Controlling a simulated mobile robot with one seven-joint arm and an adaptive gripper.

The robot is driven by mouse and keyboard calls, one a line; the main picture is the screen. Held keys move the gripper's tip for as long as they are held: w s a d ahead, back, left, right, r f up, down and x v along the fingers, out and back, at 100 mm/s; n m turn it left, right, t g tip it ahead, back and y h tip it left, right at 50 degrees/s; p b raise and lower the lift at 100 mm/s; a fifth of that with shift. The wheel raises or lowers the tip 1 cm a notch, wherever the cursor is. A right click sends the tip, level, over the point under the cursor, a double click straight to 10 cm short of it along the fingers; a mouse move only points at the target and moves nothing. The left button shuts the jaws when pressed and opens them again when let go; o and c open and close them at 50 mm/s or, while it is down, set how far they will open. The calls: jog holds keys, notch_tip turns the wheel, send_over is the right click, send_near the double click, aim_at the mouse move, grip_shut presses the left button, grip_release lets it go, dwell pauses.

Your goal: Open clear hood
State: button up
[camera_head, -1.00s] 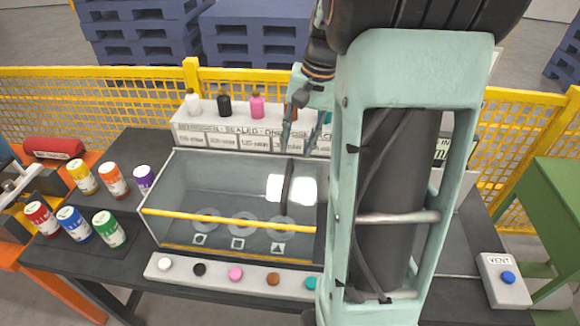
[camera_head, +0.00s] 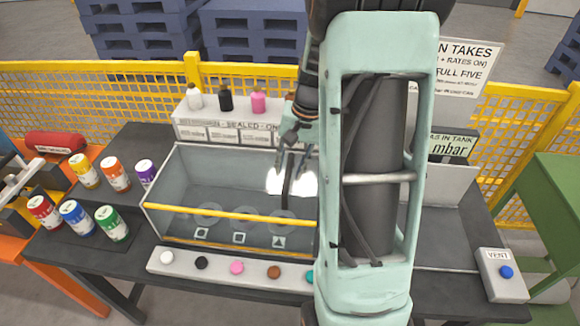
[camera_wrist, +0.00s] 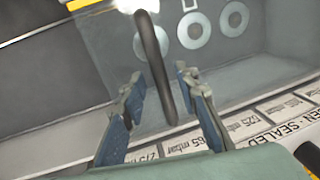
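The clear hood (camera_head: 225,185) is a see-through box cover on the dark table, with a yellow bar (camera_head: 230,213) along its front edge. It looks closed over the bay with the ring marks. A dark curved handle (camera_head: 287,188) rises from the hood's right part; it also shows in the wrist view (camera_wrist: 154,60). My gripper (camera_head: 293,165) is over the hood's back right, close to the handle. In the wrist view my gripper (camera_wrist: 163,80) is open, with the handle running between its two fingers. Whether either finger touches it I cannot tell.
A grey sealed-on shelf (camera_head: 225,130) with bottles stands right behind the hood. A strip of coloured buttons (camera_head: 235,268) lies in front. Several coloured cans (camera_head: 75,218) stand left. A vent box (camera_head: 502,275) is at the right. My arm hides the table's middle right.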

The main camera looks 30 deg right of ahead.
grip_shut()
jog(key=shift+d, duration=0.1)
jog(key=s+d+b, duration=0.1)
jog(key=s+d, duration=0.7)
jog(key=d, duration=0.4)
jog(key=s+d+b, duration=0.1)
jog(key=s+d, duration=0.7)
jog(key=d, duration=0.4)
jog(key=s+d+b, duration=0.1)
jog(key=s+d, duration=0.7)
jog(key=d, duration=0.4)
jog(key=shift+s, duration=0.25)
jog(key=shift+r, duration=0.1)
jog(key=shift+o, duration=0.7)
grip_release()
